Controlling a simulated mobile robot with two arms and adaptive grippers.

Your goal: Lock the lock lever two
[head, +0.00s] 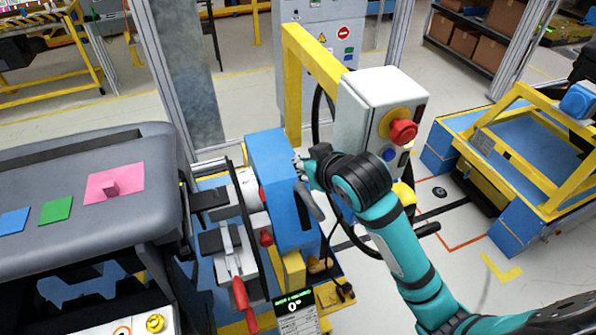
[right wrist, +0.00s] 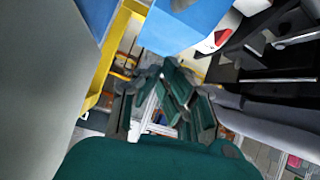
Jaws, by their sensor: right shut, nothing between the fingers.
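A lock lever with a long red handle (head: 242,298) slants down at the front of the clamp fixture (head: 222,240), beside the dashboard. A second red grip (head: 266,238) shows further back on the fixture, against the blue post. No label shows which lever is number two. My right gripper (head: 306,168) is shut and empty beside the upper part of the blue post (head: 275,165), apart from the red handles. Its fingers also show in the right wrist view (right wrist: 165,88), together and empty. My left gripper is not in view.
The dark dashboard (head: 70,190) with pink, green and blue patches lies at the left. A white control box (head: 380,100) with a red button stands close behind my right gripper. A yellow frame (head: 305,60) rises behind the post.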

